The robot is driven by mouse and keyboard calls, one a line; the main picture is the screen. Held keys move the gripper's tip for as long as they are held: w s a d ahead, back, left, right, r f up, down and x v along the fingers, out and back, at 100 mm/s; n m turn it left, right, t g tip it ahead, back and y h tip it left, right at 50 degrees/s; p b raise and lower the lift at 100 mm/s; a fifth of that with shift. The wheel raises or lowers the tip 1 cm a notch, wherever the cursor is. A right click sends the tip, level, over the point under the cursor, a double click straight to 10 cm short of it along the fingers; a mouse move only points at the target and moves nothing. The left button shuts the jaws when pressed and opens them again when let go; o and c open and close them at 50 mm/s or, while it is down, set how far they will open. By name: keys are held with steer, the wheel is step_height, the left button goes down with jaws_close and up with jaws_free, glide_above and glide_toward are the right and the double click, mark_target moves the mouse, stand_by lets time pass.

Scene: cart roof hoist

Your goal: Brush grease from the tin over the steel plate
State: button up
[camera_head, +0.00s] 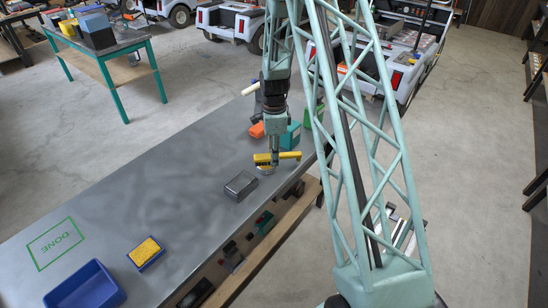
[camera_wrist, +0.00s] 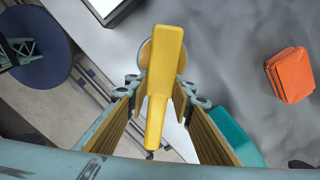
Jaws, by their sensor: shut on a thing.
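My gripper (camera_head: 276,157) is shut on a yellow handle (camera_wrist: 165,62), probably the brush, above the bench near its right edge. In the wrist view the handle runs between the two fingers. A round, pale metal thing (camera_wrist: 146,54), which may be the tin, shows partly below the handle's far end. It also shows in the head view (camera_head: 265,168). The bristles are hidden, and I cannot tell whether they touch it. A dark-edged block with a grey top (camera_head: 241,184), probably the steel plate, lies on the bench left of my gripper.
An orange stack (camera_wrist: 288,74) and a teal box (camera_wrist: 232,136) stand close to my gripper; a green thing (camera_head: 308,114) is behind. A blue box with yellow filling (camera_head: 146,253), a blue bin (camera_head: 88,290) and a green DONE outline (camera_head: 56,243) are at front left. The middle bench is clear.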

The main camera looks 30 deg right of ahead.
stand_by(0.7)
steer(key=shift+r+p, duration=1.4)
steer(key=shift+r, duration=2.05)
steer(key=shift+a, duration=0.2)
steer(key=shift+w+a+f+n, duration=0.1)
steer(key=shift+a+n, duration=0.65)
steer(key=shift+n, duration=0.15)
steer(key=a+n, duration=0.3)
steer(key=a+f+n, duration=0.1)
steer(key=a+n, duration=0.2)
steer(key=a, duration=0.1)
steer(key=a+n+b, duration=0.1)
steer(key=a+n, duration=0.2)
steer(key=n, duration=0.1)
steer(key=shift+a+f, duration=0.2)
steer(key=shift+a, duration=0.2)
steer(key=shift+s+a+f+n+b, duration=0.2)
steer(key=shift+s+a+n, duration=0.1)
steer(key=shift+a+n, duration=1.6)
steer(key=shift+s+a+f+n+b, duration=0.1)
steer(key=shift+s+a+f+n, duration=0.2)
steer(key=shift+a+n, duration=1.55)
steer(key=shift+s+a+f+n+b, duration=0.15)
steer(key=shift+s+a+n, duration=0.2)
steer(key=shift+a+n, duration=1.55)
